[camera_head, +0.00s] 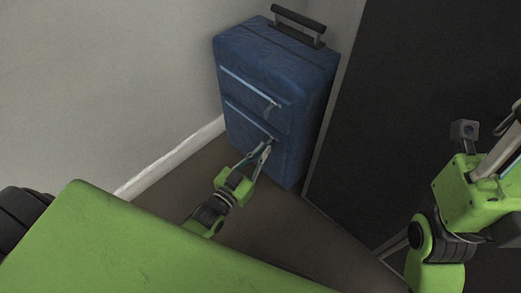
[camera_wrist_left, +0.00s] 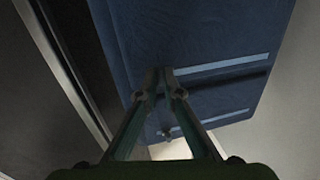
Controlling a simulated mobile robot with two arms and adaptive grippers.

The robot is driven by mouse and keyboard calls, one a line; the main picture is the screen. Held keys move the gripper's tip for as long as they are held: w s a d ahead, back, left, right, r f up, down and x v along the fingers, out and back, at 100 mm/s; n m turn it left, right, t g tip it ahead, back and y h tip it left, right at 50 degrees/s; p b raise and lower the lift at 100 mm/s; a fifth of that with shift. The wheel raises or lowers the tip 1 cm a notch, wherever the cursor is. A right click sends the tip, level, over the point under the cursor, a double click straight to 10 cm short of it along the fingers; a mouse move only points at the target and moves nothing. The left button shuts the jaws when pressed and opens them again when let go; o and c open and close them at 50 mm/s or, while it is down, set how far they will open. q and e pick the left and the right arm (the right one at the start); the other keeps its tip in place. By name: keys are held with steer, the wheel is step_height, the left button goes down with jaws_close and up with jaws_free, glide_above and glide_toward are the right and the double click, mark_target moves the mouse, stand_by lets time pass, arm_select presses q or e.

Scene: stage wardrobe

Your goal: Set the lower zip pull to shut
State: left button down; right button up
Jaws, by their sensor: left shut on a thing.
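A blue suitcase (camera_head: 260,75) stands upright in the corner and has two pale zip strips on its front. The lower zip (camera_head: 248,119) runs down to the right, to my left gripper (camera_head: 268,146). In the left wrist view the lower zip (camera_wrist_left: 222,65) starts beside the fingertips of my left gripper (camera_wrist_left: 160,73). This gripper is shut at the right end of the lower zip, on the lower zip pull, which its fingers hide. The upper zip pull (camera_head: 271,105) hangs at the right end of the upper zip. My right gripper (camera_head: 507,130) is at the right edge, partly cut off.
A pale wall with a white skirting board (camera_head: 172,158) stands left of the suitcase. A large dark panel (camera_head: 420,90) stands close on its right. Brown floor (camera_head: 275,222) is clear in front of the suitcase. The suitcase's black handle (camera_head: 299,18) is raised.

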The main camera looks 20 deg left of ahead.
arm_select(q)
steer(key=c, duration=2.2)
jaws_free()
steer(key=shift+s+d, duration=0.15)
steer(key=s, duration=0.4)
steer(key=s+a, duration=0.1)
steer(key=s, duration=0.3)
steer(key=s+a, duration=0.1)
steer(key=s, duration=0.2)
steer(key=shift+s+a, duration=0.2)
steer(key=shift+s, duration=0.2)
